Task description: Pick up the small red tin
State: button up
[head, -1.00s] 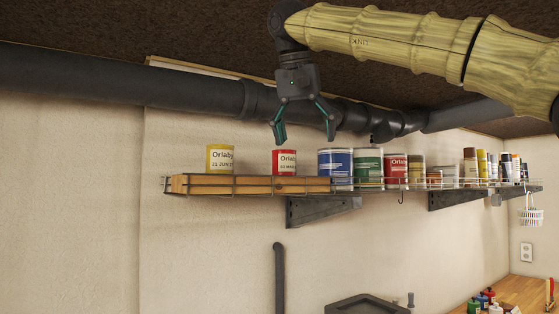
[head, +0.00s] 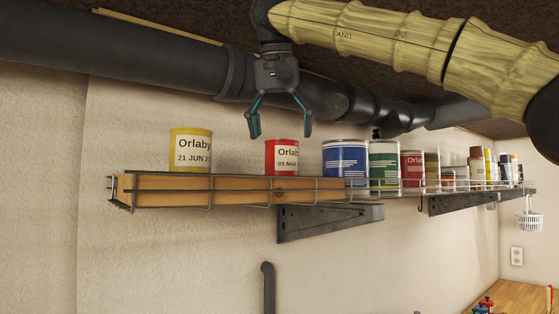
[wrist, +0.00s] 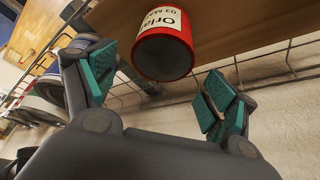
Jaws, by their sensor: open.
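The small red tin (head: 282,157) stands upright on the wooden board of the wall shelf, with a white label reading "Orlaby" and "03 MAR". My gripper (head: 281,134) is open and empty, pointing down, and in the head view its fingertips appear just above the tin's top. In the wrist view the red tin (wrist: 164,46) shows beyond and between the open teal-padded fingers (wrist: 160,92). I see no contact between the fingers and the tin.
A yellow tin (head: 190,150) stands left of the red one; a blue tin (head: 345,158) and a green tin (head: 384,165) stand to its right. A wire rail (head: 230,190) runs along the shelf front. A thick dark pipe (head: 130,60) passes behind and above.

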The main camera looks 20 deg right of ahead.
aim_at(284, 160)
jog(key=shift+p+x, duration=0.3)
jog(key=shift+x, duration=0.5)
notch_tip(284, 160, down, 3)
jog(key=shift+d+f+p, duration=0.1)
jog(key=shift+f+p, duration=0.1)
jog(key=shift+p, duration=0.7)
jog(key=shift+x, duration=0.95)
jog(key=shift+s+r, duration=0.1)
jog(key=c, duration=1.3)
